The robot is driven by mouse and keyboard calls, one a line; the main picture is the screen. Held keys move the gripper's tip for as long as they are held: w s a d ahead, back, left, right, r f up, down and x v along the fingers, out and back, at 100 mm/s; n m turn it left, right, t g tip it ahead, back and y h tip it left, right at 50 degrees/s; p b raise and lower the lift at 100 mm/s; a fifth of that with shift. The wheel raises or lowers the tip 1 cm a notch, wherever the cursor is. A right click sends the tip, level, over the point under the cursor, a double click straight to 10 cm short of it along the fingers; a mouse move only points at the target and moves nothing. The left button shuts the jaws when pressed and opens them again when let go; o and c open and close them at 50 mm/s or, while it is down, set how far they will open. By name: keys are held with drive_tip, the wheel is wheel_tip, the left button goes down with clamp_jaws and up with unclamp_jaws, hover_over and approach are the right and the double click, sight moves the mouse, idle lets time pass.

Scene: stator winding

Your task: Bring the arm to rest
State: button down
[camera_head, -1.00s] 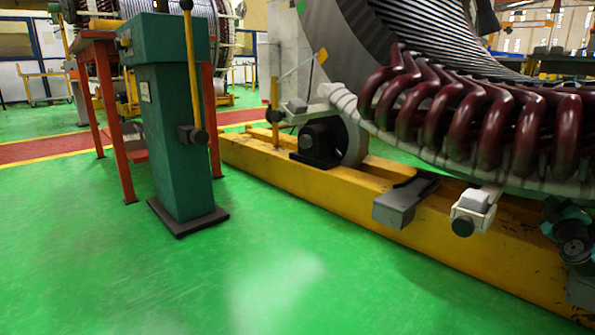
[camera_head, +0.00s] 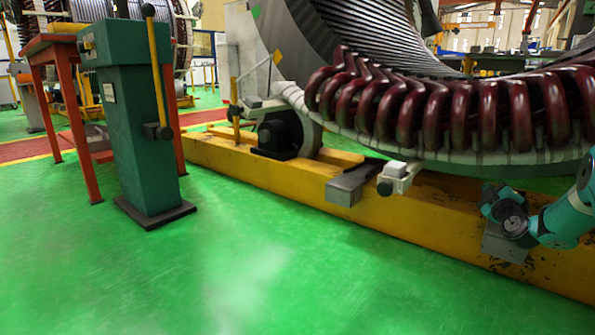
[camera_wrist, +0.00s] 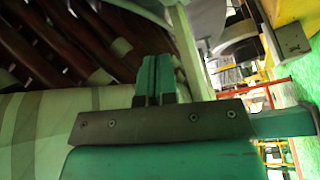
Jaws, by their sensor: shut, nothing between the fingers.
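My gripper (camera_wrist: 158,80) shows in the wrist view, its two green fingers closed together with nothing between them. Dark stator coils (camera_wrist: 70,45) fill the left of that view, behind the fingers, and I cannot tell the gap. A pale wrapped ring (camera_wrist: 50,112) lies left of the gripper. In the head view, a teal arm section (camera_head: 568,215), which looks like mine, enters from the right edge, below the red-brown coil ends (camera_head: 440,110). The gripper's fingers cannot be made out there.
A yellow beam (camera_head: 270,182) runs under the stator, with a grey bracket (camera_head: 350,184) and a white clamp (camera_head: 398,178) on its side. A green pedestal with a lever (camera_head: 135,130) stands at left. The green floor (camera_head: 250,270) in front is clear.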

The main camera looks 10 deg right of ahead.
drive_tip(key=w+a+r+g+y, duration=0.1)
drive_tip(key=a+y, duration=0.1)
drive_tip(key=a, duration=0.5)
drive_tip(key=w+a+g+y, duration=0.1)
drive_tip(key=a+g+y, duration=0.15)
drive_tip(key=a, duration=0.45)
drive_tip(key=s+a+m+g+y, duration=0.25)
drive_tip(key=s+a+g, duration=0.4)
drive_tip(key=a, duration=0.75)
drive_tip(key=s+a+f+m+g, duration=0.1)
drive_tip(key=s+a+m+g, duration=0.3)
drive_tip(key=s, duration=1)
drive_tip(key=s+a+f+m+g, duration=0.15)
drive_tip(key=s+a, duration=0.35)
drive_tip(key=s, duration=0.9)
drive_tip(key=s+a+r+n+g+y+p, duration=0.1)
drive_tip(key=s+a+r+n+p, duration=0.3)
drive_tip(key=r+p, duration=0.85)
drive_tip(key=s+a+r+n+g+y+p, duration=0.1)
drive_tip(key=s+a+r+p, duration=0.2)
drive_tip(key=a+r+p, duration=0.85)
drive_tip(key=s+d+r+n+g+y+p, duration=0.1)
drive_tip(key=s+r+n+p, duration=0.15)
drive_tip(key=r+p, duration=1)
wheel_tip(320, 180, up, 39)
drive_tip(key=p, duration=3.1)
drive_tip(key=shift+r+m, duration=0.1)
drive_tip(key=shift+m, duration=0.15)
